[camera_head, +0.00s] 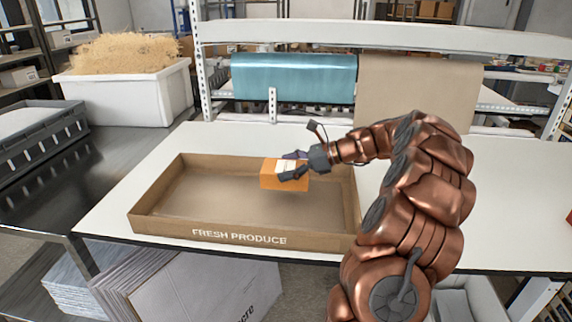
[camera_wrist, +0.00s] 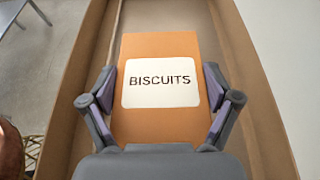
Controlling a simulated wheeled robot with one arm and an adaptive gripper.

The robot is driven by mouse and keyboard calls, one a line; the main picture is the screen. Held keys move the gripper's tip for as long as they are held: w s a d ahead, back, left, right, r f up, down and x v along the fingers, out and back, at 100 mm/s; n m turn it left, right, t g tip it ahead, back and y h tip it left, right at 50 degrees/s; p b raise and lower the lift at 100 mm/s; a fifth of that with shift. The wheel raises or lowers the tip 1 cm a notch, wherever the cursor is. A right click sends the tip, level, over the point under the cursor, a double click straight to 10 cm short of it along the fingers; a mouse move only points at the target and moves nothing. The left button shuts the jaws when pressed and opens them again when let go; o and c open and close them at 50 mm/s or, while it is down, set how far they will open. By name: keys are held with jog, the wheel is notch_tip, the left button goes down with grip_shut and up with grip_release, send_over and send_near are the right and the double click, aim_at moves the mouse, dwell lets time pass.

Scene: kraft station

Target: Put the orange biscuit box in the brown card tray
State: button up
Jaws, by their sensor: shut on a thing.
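The orange biscuit box (camera_head: 270,180) has a white label; in the wrist view the box (camera_wrist: 160,48) reads "BISCUITS". My gripper (camera_head: 293,166) is shut on it, with one finger on each side of the box in the wrist view (camera_wrist: 160,88). The brown card tray (camera_head: 240,239), marked "FRESH PRODUCE", lies on the white table. The box is over the right half of the tray's inside and seems held above its floor, with a faint shadow below. The tray walls (camera_wrist: 88,50) run along both sides of the box in the wrist view. The tray looks otherwise empty.
The white table (camera_head: 120,190) is bare to the left of the tray. A blue roll (camera_head: 295,77) and a brown paper roll (camera_head: 415,95) hang on a rack behind. A white bin of straw-like filling (camera_head: 125,90) and a grey crate (camera_head: 40,135) stand at left.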

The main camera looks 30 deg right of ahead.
jog(key=shift+d+f+b, duration=0.1)
jog(key=shift+f+b, duration=0.75)
jog(key=shift+f, duration=3.1)
jog(key=shift+f, duration=0.1)
jog(key=o, duration=1.1)
notch_tip(320, 180, up, 13)
jog(key=p, duration=1)
jog(key=shift+p, duration=0.35)
